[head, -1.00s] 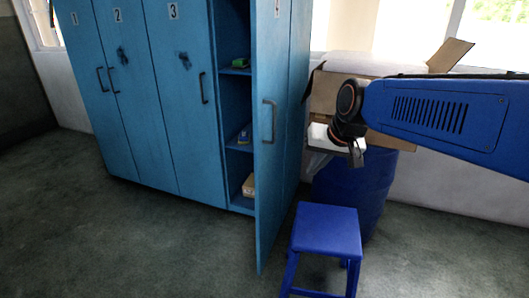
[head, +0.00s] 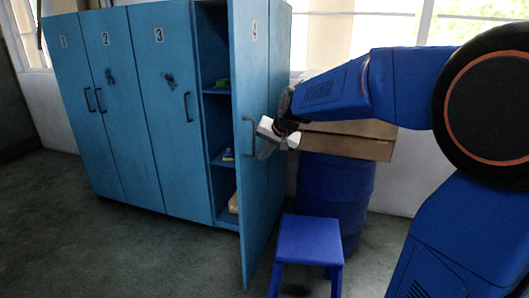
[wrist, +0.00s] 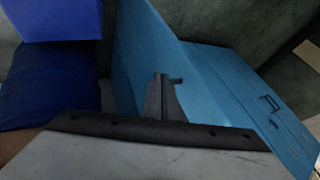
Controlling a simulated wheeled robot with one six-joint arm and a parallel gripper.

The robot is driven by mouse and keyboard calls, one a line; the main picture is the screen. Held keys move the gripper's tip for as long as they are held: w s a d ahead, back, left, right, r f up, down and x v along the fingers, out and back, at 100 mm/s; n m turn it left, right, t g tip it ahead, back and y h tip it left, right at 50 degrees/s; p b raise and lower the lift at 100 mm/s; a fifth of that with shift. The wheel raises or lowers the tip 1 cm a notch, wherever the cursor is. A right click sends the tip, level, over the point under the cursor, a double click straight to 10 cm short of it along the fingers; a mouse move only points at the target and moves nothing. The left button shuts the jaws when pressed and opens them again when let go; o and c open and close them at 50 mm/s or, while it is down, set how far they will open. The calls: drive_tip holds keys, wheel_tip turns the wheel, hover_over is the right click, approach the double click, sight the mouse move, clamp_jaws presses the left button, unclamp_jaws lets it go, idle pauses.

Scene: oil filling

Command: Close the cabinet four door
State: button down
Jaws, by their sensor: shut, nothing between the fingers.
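The cabinet four door (head: 252,80) is blue, marked 4, and stands open, swung out towards me. Its outer face and dark handle (head: 248,138) show in the head view. My gripper (head: 264,146) is shut and empty, on the right of the handle, close to the outer face; I cannot tell if it touches. In the wrist view my gripper's fingers (wrist: 163,97) are together in front of the blue door (wrist: 150,50). The cabinet's open compartment (head: 216,60) shows shelves with small items.
Doors one, two and three (head: 180,110) look shut. A blue stool (head: 308,240) stands below my arm, with a blue barrel (head: 340,190) and cardboard box (head: 350,142) behind it. The floor (head: 110,250) in front of the cabinet is clear.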

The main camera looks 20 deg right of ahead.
sight(244, 167)
drive_tip(key=shift+w+a+f, duration=0.7)
drive_tip(key=shift+w+f, duration=0.1)
drive_tip(key=shift+w, duration=0.15)
drive_tip(key=shift+w+a+f, duration=0.75)
drive_tip(key=shift+w+f, duration=0.05)
drive_tip(key=shift+w, duration=0.15)
drive_tip(key=shift+w+a+f, duration=0.7)
drive_tip(key=shift+w+f, duration=0.1)
drive_tip(key=shift+w, duration=0.15)
